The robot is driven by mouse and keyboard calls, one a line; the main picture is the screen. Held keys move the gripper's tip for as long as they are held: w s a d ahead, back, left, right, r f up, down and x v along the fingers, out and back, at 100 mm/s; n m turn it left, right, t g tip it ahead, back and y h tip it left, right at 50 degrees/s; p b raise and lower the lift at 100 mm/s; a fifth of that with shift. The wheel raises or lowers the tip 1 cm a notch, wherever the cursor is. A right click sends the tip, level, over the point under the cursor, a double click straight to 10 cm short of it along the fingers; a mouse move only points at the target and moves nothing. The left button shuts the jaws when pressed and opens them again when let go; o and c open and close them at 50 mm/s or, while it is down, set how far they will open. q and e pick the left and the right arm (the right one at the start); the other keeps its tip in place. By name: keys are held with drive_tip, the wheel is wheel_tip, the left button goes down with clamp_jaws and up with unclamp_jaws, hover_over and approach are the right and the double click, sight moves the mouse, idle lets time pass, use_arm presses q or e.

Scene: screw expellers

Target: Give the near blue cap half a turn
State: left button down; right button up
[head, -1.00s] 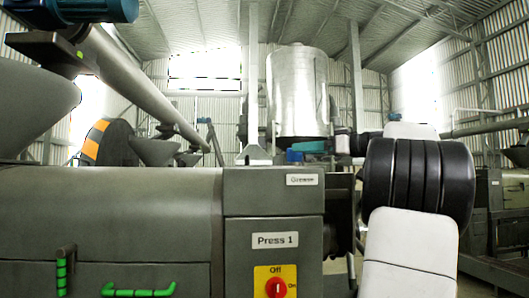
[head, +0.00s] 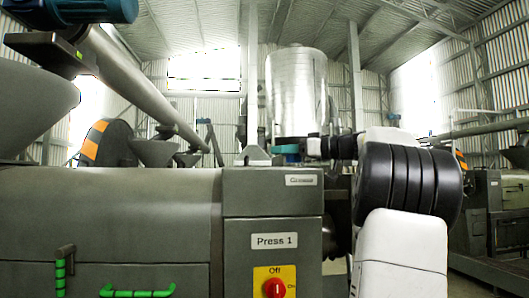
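A small blue cap (head: 286,149) shows above the back edge of the grey housing labelled Press 1 (head: 272,205). Its right side is partly hidden by my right gripper (head: 308,147). This dark gripper comes in from the right, level with the cap, with its tip at or very close to the cap's right side. I cannot tell whether it touches the cap, and its fingers are too small and dark to show whether they are open or shut. My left gripper is not in view.
The press's long grey barrel (head: 110,215) fills the lower left, with green handles (head: 138,292) in front. A red switch (head: 274,287) sits on a yellow plate. A large metal tank (head: 297,90) stands behind. A sloping conveyor tube (head: 140,85) crosses the upper left.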

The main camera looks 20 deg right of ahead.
clamp_jaws()
